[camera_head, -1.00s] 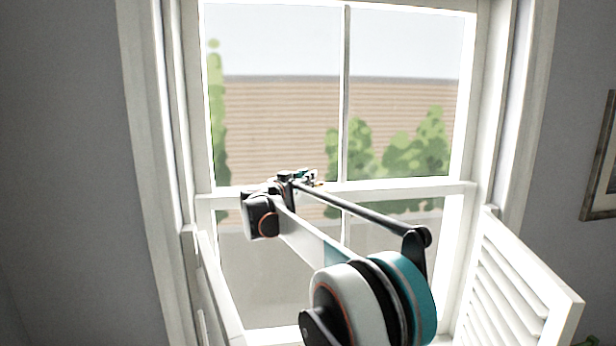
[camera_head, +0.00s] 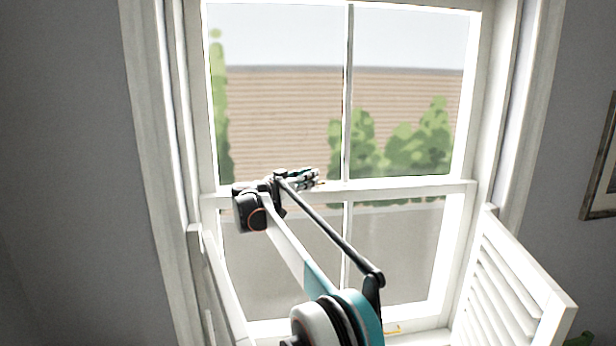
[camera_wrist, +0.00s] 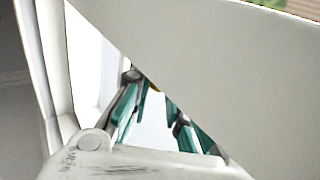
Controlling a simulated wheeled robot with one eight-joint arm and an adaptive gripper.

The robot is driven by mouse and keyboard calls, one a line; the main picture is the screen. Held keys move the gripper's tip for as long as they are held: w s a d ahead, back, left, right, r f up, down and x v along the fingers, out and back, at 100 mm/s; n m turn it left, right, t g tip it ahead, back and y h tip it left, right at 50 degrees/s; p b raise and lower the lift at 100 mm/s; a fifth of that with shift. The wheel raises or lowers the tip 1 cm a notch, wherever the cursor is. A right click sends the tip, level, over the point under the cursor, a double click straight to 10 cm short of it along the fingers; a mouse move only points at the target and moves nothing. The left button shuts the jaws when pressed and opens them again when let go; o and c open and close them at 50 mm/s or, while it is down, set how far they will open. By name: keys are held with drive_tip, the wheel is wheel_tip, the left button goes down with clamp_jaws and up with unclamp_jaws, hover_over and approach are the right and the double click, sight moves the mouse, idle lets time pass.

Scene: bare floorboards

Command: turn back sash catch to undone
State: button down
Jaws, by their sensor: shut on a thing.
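The sash window's meeting rail (camera_head: 400,187) crosses the middle of the head view. My gripper (camera_head: 314,180) is at this rail, left of the rail's middle. It is shut on the sash catch, of which only a small yellowish bit (camera_head: 322,183) shows at the fingertips. In the wrist view the teal fingers of my gripper (camera_wrist: 158,100) reach away from the camera, and a speck of yellow catch (camera_wrist: 155,87) shows between them. A broad pale surface covers much of that view. The catch's angle cannot be told.
Open white shutters stand at both sides: a louvred one (camera_head: 515,290) at right and another (camera_head: 222,290) at left. A small orange-yellow thing (camera_head: 392,329) is at the window's bottom. A picture frame (camera_head: 600,170) hangs on the right wall.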

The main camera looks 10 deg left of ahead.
drive_tip(key=shift+f, duration=0.15)
idle(0.3)
drive_tip(key=c, duration=1.5)
unclamp_jaws()
drive_tip(key=shift+w, duration=0.1)
drive_tip(key=v, duration=0.8)
drive_tip(key=shift+c, duration=0.2)
